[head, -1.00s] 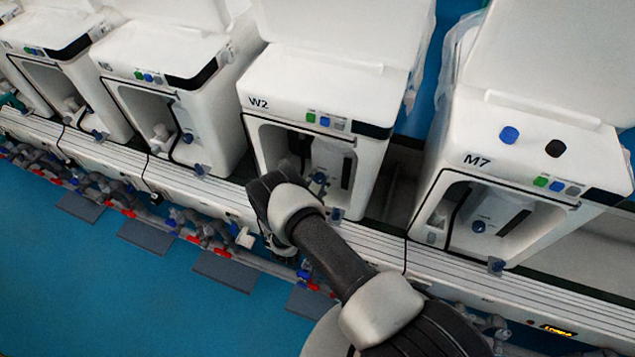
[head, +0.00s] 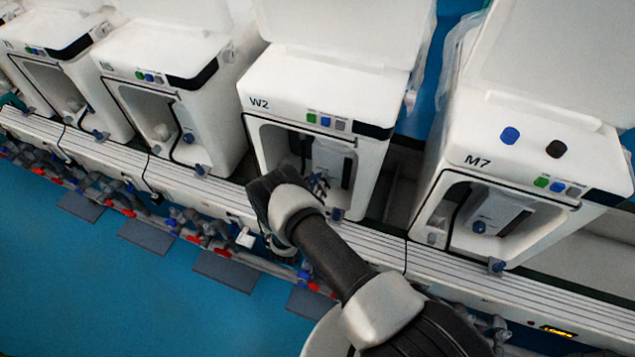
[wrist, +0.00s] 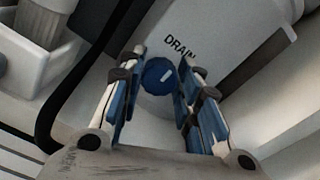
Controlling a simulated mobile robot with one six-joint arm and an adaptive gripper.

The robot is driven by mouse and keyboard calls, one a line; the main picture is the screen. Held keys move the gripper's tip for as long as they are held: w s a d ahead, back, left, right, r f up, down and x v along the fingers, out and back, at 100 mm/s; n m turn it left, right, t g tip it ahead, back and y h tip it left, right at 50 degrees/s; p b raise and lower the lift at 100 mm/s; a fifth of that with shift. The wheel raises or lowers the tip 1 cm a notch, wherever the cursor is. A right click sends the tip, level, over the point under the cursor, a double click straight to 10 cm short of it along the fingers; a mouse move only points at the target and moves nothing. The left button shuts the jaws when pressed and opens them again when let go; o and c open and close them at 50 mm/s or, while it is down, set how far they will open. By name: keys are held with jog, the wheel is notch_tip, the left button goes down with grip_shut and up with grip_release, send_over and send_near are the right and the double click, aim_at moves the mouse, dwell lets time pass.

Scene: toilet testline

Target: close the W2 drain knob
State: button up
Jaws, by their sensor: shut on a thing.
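The W2 unit (head: 318,95) is the white housing at the middle of the head view, with its front bay open. My gripper (wrist: 160,82) is shut on the drain knob, one blue-padded finger on each side. In the head view my gripper (head: 318,184) reaches into the W2 bay, and its fingers and wrist hide most of the knob.
The M7 unit (head: 520,150) stands to the right and the N5 unit (head: 155,70) to the left. A ribbed ledge (head: 375,250) runs along the fronts. A black hose (wrist: 58,98) curves left of my gripper in the wrist view.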

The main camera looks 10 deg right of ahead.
jog(key=shift+n, duration=0.3)
jog(key=o, duration=1.1)
jog(key=shift+c, duration=0.2)
jog(key=v, duration=1.2)
